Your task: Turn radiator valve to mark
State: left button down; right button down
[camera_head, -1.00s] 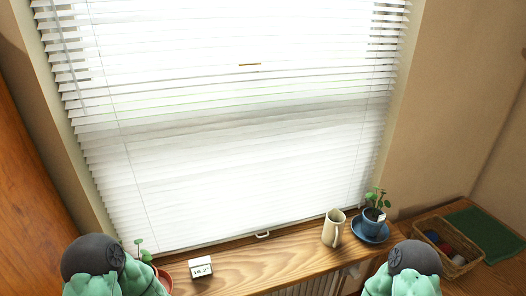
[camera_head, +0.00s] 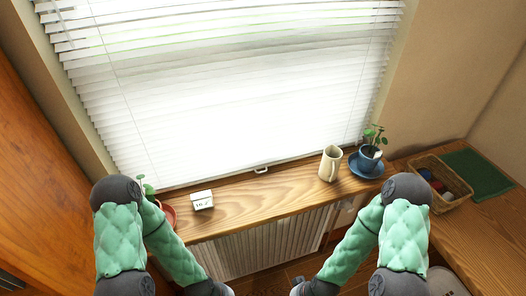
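The white ribbed radiator (camera_head: 262,247) stands below the wooden windowsill, and its upper part shows between my two arms. I cannot make out a valve or its mark. At the radiator's right end, a pale patch under the sill is too small to identify. My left arm comes down from the left and my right arm from the right, both in green padding with dark joints. Both forearms run to the bottom edge in front of the radiator. Only dark wrist parts show there; the grippers' fingers are out of the picture.
The wooden sill (camera_head: 260,203) holds a small white clock (camera_head: 202,199), a cream mug (camera_head: 330,163), and a plant in a blue pot (camera_head: 368,158). A reddish pot (camera_head: 169,214) is partly behind my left arm. A wicker basket (camera_head: 447,205) and green mat (camera_head: 478,174) lie right. White blinds (camera_head: 225,90) hang behind.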

aim_at(347, 206)
jog(key=z, duration=1.05)
jog(key=i+l+u, duration=0.1)
jog(key=u, duration=0.3)
jog(key=l+u, duration=0.35)
jog(key=i+l+u, duration=0.1)
jog(key=l+u, duration=0.45)
jog(key=u, duration=0.2)
